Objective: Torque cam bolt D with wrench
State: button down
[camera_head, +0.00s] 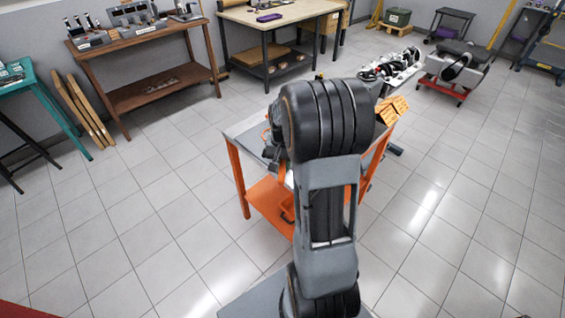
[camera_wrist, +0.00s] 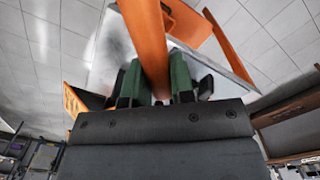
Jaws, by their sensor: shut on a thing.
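In the wrist view, my gripper (camera_wrist: 156,84) has its two green-padded fingers closed on a thick orange bar (camera_wrist: 147,38). I take the bar to be the wrench's handle; its head is not visible. The bar runs up and out of the picture between the fingers. Behind it is the grey top of an orange-framed cart (camera_wrist: 205,62). In the head view my black and grey arm covers the gripper and part of this cart (camera_head: 236,134). I cannot make out cam bolt D in either view.
A light metal assembly with black parts (camera_head: 391,66) stands behind the cart. A yellow-orange block (camera_head: 391,109) is at the cart's right edge. A brown bench (camera_head: 140,48) and a pale-topped bench (camera_head: 283,12) stand along the back.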

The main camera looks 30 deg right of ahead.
jog(key=shift+f+b, duration=0.55)
jog(key=shift+f, duration=0.2)
dwell(0.7)
jog(key=shift+w+a+m, duration=1.4)
jog(key=shift+w+a, duration=0.05)
dwell(5.1)
